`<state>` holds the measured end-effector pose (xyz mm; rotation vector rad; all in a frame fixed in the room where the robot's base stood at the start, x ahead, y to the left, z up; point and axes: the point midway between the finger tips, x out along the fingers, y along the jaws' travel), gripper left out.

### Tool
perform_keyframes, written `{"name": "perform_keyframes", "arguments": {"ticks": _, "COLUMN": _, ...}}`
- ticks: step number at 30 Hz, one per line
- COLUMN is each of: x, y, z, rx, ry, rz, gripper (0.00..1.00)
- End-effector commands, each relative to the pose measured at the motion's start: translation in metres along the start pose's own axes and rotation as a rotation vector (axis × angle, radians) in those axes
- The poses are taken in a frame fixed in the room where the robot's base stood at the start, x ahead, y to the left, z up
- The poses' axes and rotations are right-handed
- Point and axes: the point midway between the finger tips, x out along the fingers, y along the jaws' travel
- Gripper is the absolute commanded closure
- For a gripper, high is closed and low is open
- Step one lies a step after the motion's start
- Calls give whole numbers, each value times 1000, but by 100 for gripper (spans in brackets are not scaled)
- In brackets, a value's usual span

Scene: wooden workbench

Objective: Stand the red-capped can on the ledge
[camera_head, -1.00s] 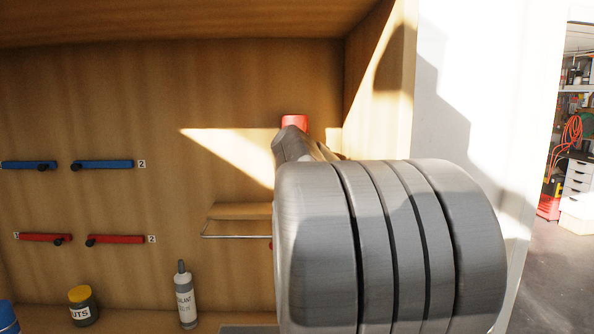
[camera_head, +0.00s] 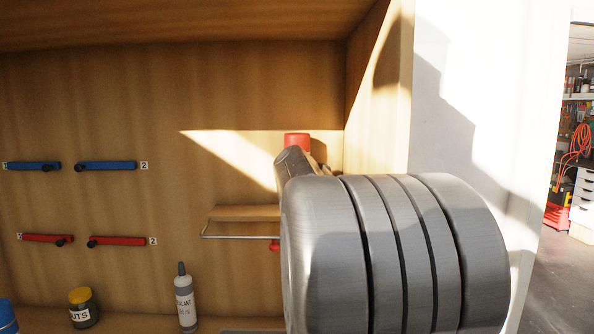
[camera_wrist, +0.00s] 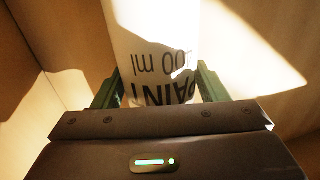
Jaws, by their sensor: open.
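The ledge (camera_head: 245,212) is a small wooden shelf with a wire rail on the back panel. Its right part is hidden behind my arm, and so is the can's base, so I cannot tell whether they touch.
Blue handles (camera_head: 106,166) and red handles (camera_head: 117,241) are on the panel at left. A sealant bottle (camera_head: 185,303) and a nuts jar (camera_head: 82,310) stand below. A small red part (camera_head: 275,245) shows under the ledge. The side wall (camera_head: 374,95) is close on the right.

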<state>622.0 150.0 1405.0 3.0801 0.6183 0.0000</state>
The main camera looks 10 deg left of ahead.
Motion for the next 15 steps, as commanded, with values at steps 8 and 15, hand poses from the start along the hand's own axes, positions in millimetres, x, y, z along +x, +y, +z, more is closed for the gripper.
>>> {"name": "perform_keyframes", "arguments": {"ticks": 8, "x": -18, "y": 0, "z": -2, "rx": 0, "ry": 2, "rz": 0, "gripper": 33}}
{"name": "perform_keyframes", "arguments": {"ticks": 15, "x": -63, "y": 0, "z": -3, "rx": -1, "ry": 2, "rz": 0, "gripper": 33}}
